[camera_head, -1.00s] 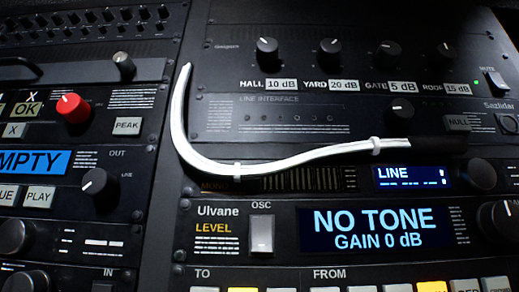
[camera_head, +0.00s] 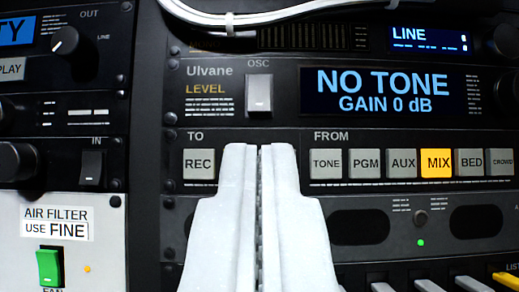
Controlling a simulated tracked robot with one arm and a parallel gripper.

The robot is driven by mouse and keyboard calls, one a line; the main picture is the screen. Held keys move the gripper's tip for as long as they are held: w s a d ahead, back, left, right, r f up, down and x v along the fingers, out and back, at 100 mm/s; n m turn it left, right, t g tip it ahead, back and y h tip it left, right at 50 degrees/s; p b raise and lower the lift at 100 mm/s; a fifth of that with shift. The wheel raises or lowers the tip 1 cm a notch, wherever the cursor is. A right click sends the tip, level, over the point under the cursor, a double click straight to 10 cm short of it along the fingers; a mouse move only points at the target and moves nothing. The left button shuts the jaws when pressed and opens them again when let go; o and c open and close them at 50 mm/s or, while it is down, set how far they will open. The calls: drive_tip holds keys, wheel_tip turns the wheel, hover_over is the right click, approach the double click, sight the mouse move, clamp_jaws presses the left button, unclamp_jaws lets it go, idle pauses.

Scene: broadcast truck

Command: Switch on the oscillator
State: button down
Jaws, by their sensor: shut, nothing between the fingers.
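The OSC rocker switch (camera_head: 259,95) is a light grey rocker on the black Ulvane panel, just right of the amber LEVEL label. The display (camera_head: 387,92) to its right reads NO TONE, GAIN 0 dB. My gripper (camera_head: 259,149), two pale fingers, is shut and empty. Its tips show a little below the switch in the picture, over the button row between REC and TONE. Whether the tips touch the panel, I cannot tell. The fingers hide part of that button row.
A REC button (camera_head: 198,163) is left of the fingers. A TONE button (camera_head: 326,163) is right of them, in a row with the yellow-lit MIX button (camera_head: 437,163). A white cable (camera_head: 250,18) crosses above the panel. A green FAN switch (camera_head: 50,267) is lower left.

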sight(259, 99)
drive_tip(key=p+x, duration=0.1)
drive_tip(key=x, duration=0.2)
drive_tip(key=f+x, duration=0.1)
drive_tip(key=x, duration=0.3)
drive_tip(key=w+p+x, duration=0.1)
drive_tip(key=x, duration=0.2)
drive_tip(key=shift+w+f+p, duration=0.1)
drive_tip(key=shift+w+p, duration=0.25)
drive_tip(key=shift+w, duration=0.7)
drive_tip(key=shift+f, duration=0.2)
